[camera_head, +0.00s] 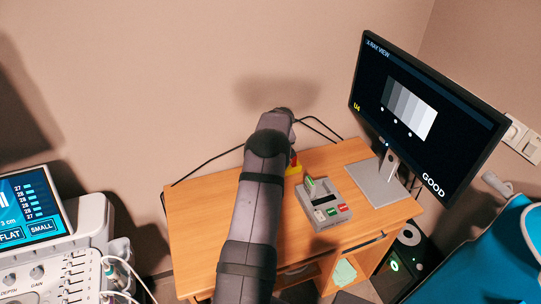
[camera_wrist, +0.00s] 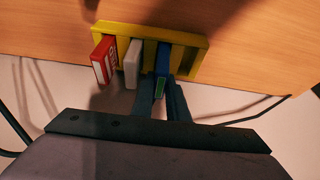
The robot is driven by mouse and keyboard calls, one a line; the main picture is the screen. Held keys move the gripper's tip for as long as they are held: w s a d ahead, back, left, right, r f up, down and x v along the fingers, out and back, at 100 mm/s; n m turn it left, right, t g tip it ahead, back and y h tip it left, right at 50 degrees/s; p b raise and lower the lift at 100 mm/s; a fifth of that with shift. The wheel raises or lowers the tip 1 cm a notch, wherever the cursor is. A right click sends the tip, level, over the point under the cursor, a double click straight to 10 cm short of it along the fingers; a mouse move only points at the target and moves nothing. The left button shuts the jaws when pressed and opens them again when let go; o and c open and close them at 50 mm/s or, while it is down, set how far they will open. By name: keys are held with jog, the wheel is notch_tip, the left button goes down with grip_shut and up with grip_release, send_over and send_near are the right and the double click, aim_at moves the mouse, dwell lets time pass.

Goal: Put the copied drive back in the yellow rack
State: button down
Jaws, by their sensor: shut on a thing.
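The yellow rack (camera_wrist: 195,70) lies across the top of the wrist view. A red drive (camera_wrist: 103,60) and a white drive (camera_wrist: 132,63) stand in it side by side. A blue drive with a green end (camera_wrist: 162,60) is at the rack's right part, in line with the others. My gripper (camera_wrist: 164,82) is shut on this blue drive. The drive overlaps the rack in the picture; I cannot tell how deep it sits. In the head view the rack (camera_head: 293,171) is mostly hidden behind my arm, with a bit of red showing above it.
A grey dock (camera_head: 313,212) with a dark slot, a green upright piece and coloured buttons sits right of the rack on the wooden desk (camera_head: 200,215). A monitor (camera_head: 425,120) reading "GOOD" stands at the right. Black cables run behind the desk. The desk's left part is clear.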

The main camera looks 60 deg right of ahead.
jog(key=shift+f+b, duration=0.4)
jog(key=shift+f, duration=0.1)
jog(key=c, duration=1.5)
grip_release()
jog(key=shift+r, duration=0.1)
jog(key=shift+r+p, duration=1.65)
jog(key=shift+r, duration=1.8)
